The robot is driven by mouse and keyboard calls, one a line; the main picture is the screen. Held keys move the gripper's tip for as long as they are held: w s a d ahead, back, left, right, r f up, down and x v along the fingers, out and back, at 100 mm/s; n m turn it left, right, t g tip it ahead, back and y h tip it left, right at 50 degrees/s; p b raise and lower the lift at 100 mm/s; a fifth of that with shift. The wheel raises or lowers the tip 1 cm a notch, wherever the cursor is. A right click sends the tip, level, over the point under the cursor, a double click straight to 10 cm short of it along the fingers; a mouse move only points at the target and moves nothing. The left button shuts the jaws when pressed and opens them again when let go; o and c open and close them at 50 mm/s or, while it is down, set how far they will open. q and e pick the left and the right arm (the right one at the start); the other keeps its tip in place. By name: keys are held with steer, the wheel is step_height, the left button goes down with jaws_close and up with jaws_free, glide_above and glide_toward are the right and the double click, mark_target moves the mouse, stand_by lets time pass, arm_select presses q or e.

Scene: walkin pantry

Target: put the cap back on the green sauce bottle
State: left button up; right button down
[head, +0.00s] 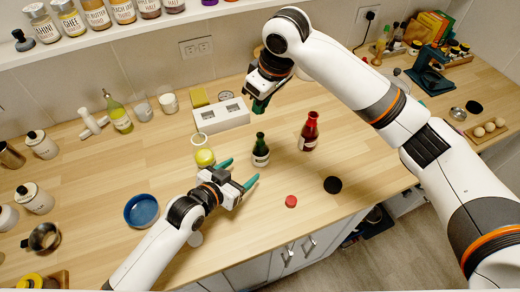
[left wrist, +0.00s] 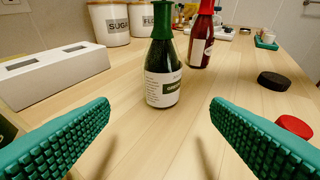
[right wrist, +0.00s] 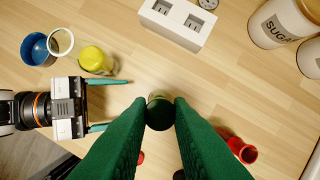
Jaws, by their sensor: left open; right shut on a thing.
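The green sauce bottle (head: 260,152) stands upright on the counter, dark green with a pale label. It also shows in the left wrist view (left wrist: 163,80). My left gripper (head: 240,172) is open and empty, low over the counter, its fingers pointing toward the bottle and apart from it. My right gripper (head: 261,106) points down above and behind the bottle in the head view. It is shut on a dark round green thing, apparently the cap (right wrist: 160,115). In the right wrist view the cap hides most of what is below it.
A red sauce bottle (head: 309,132) stands right of the green one. A red cap (head: 291,201) and a black disc (head: 332,184) lie toward the front edge. A white slotted block (head: 221,115) is behind, a yellow-bottomed jar (head: 205,157) and a blue bowl (head: 141,210) are left.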

mark_target(255, 161)
arm_select(q)
steer(key=x, duration=1)
steer(key=shift+d+r, duration=0.1)
arm_select(e)
steer(key=shift+s, duration=0.1)
arm_select(q)
steer(key=c, duration=1.5)
steer(key=shift+o, duration=0.2)
arm_select(e)
steer(key=shift+f, duration=2.45)
